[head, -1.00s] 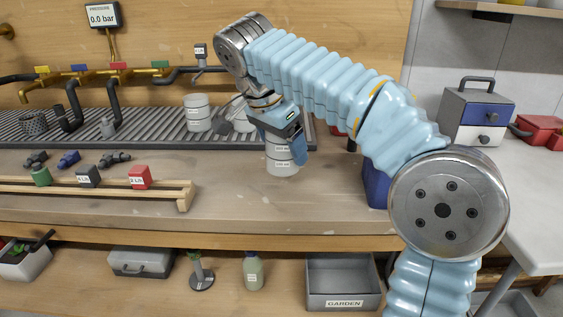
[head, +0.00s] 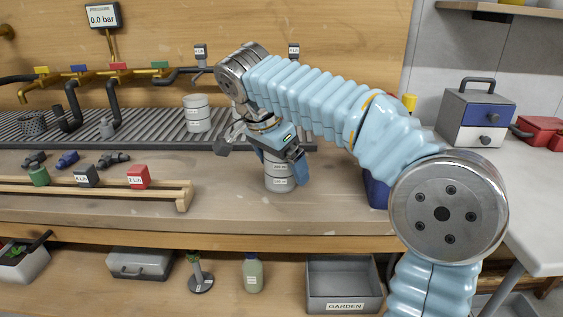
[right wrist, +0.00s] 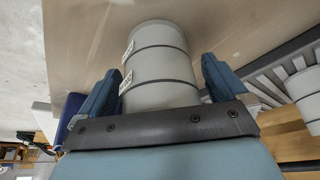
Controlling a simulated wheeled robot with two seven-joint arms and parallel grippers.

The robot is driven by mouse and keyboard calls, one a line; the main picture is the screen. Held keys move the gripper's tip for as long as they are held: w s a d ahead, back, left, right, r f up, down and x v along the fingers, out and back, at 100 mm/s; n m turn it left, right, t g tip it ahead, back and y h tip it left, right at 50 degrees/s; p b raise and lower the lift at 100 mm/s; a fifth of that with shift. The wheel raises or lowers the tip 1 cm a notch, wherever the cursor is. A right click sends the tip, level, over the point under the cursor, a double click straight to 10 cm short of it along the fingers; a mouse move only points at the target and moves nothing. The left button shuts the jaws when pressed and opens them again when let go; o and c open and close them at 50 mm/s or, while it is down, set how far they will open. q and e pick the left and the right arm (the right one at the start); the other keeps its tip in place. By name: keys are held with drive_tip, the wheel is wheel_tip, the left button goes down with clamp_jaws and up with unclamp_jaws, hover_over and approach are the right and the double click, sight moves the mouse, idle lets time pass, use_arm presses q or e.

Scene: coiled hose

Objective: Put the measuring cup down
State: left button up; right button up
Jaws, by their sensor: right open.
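The measuring cup (head: 280,184) is a pale grey cylinder with dark bands and white labels. It looks upright on the wooden bench, below my right gripper (head: 281,164). In the right wrist view the cup (right wrist: 160,70) sits between the two blue fingers of my right gripper (right wrist: 162,75), which are open with one on each side of it. The cup's upper part is partly hidden by the gripper in the head view. My left gripper is not in view.
A similar banded cylinder (head: 197,113) stands on the grey slatted rack (head: 150,125) behind. A wooden rail (head: 110,190) with coloured blocks lies to the left. A blue bin (head: 376,190) stands to the right. Bare bench (head: 235,205) lies in front of the cup.

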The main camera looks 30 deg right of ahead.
drive_tip(key=shift+r, duration=0.25)
drive_tip(key=p+v, duration=0.3)
drive_tip(key=v, duration=0.9)
drive_tip(key=shift+f, duration=0.1)
